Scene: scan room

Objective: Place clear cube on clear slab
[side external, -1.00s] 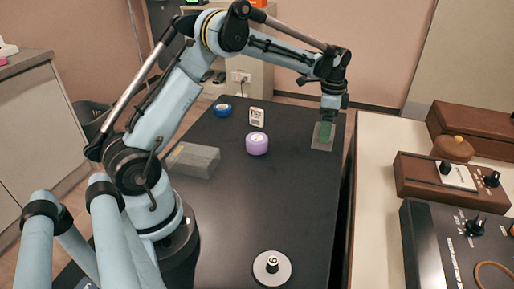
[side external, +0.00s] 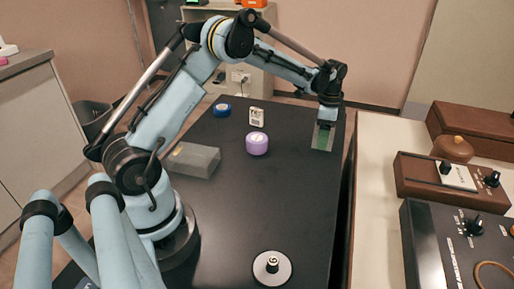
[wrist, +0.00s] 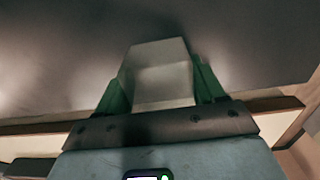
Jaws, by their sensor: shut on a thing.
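In the wrist view my gripper (wrist: 160,85) is shut on a pale, greyish see-through block, the clear cube (wrist: 163,82), with one green finger on each side. I cannot pick out the slab in the wrist view.
A white disc (side external: 272,268) is at the front. A cream bench (side external: 378,190) runs along the right.

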